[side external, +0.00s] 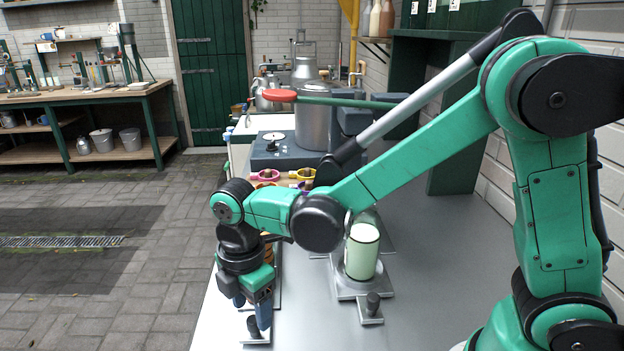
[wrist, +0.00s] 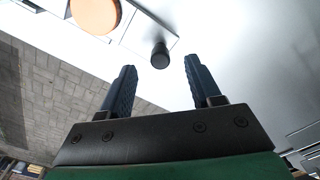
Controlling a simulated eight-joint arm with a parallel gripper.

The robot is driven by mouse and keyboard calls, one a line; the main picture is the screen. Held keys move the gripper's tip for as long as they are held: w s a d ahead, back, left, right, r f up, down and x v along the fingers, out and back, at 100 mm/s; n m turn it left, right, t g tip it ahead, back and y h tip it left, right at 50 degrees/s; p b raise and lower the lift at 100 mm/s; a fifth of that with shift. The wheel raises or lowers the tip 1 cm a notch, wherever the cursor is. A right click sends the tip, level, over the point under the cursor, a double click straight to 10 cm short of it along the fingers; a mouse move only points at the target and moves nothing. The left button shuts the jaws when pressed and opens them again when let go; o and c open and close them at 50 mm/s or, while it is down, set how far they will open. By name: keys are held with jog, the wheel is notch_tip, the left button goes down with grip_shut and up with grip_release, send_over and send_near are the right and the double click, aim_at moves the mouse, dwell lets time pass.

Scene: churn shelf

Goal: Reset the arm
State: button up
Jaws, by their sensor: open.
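My gripper (side external: 251,312) hangs pointing down over the left edge of the grey worktop (side external: 450,260) in the side view. In the wrist view my gripper (wrist: 159,85) has its two dark blue fingers spread apart with nothing held between them. A black knob (wrist: 160,55) shows beyond the fingertips, on a light plate. The same kind of black knob (side external: 253,326) stands close to the fingers in the side view; I cannot tell whether they touch it.
A glass of pale green liquid (side external: 362,250) stands on a metal stand right of my gripper. An orange-topped round thing (wrist: 96,14) is near the knob. Behind are coloured rings (side external: 265,175), a metal churn (side external: 314,125) and a red-ended lever (side external: 280,95). The right worktop is clear.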

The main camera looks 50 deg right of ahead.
jog(key=shift+r, duration=1.1)
jog(key=shift+d+r, duration=0.1)
jog(key=s+d+r+m+t, duration=0.2)
jog(key=d+m, duration=0.4)
jog(key=m, duration=0.3)
jog(key=s+d+r+m+t, duration=0.2)
jog(key=d+m+t, duration=0.3)
jog(key=m, duration=0.4)
jog(key=shift+s+d+r, duration=0.25)
jog(key=shift+d+r, duration=0.25)
jog(key=shift+r, duration=0.4)
